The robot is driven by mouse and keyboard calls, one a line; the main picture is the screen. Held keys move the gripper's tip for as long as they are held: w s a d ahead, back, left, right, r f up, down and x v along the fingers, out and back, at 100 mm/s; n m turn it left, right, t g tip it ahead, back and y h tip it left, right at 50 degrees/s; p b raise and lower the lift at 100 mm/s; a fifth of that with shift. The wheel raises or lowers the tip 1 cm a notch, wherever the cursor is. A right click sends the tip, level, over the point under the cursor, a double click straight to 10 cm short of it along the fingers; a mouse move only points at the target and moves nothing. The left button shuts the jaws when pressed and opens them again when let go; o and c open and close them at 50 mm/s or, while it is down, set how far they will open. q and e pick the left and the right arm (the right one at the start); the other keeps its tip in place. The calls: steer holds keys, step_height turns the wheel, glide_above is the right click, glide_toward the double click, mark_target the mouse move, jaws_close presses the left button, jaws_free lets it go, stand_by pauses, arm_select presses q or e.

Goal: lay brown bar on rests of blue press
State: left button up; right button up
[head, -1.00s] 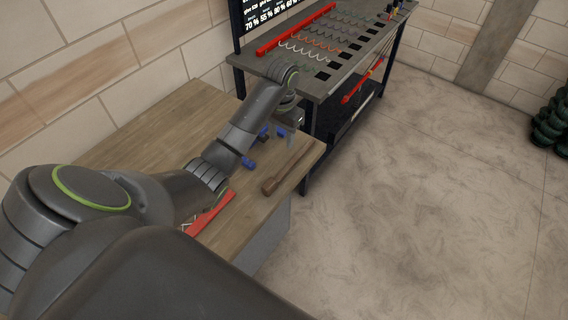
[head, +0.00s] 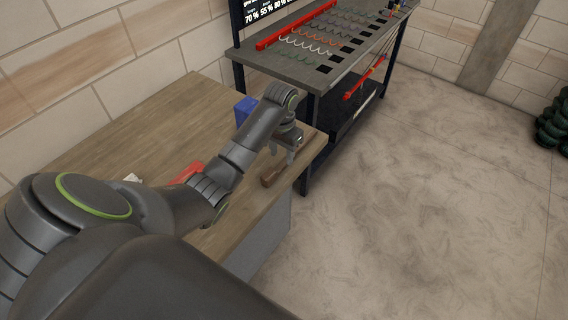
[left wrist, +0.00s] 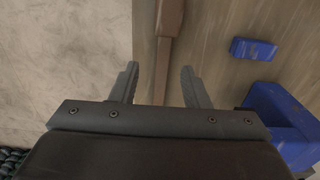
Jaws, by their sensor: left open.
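The brown bar (head: 270,180) lies on the wooden table near its right edge. My left gripper (head: 282,158) is open just above and beside it. In the left wrist view the brown bar (left wrist: 169,22) runs down the picture between the two open fingers (left wrist: 160,70), with nothing gripped. The blue press (head: 243,108) stands on the table left of my arm, which hides part of it. In the left wrist view the blue press (left wrist: 285,120) is at the lower right, with another blue part (left wrist: 253,49) above it. My right gripper is out of view.
A red object (head: 187,172) lies on the wooden table (head: 130,125), partly behind my left arm. A dark workbench (head: 285,68) with a red bar (head: 295,26) and rows of wavy wires stands behind.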

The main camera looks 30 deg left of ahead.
mark_target(280, 167)
arm_select(q)
steer(key=shift+s+a+f+p, duration=0.1)
steer(key=shift+f+p, duration=0.25)
steer(key=shift+f, duration=0.95)
steer(key=shift+s+a+f+p, duration=0.1)
steer(key=shift+f+p, duration=0.25)
steer(key=shift+f, duration=0.95)
jaws_close()
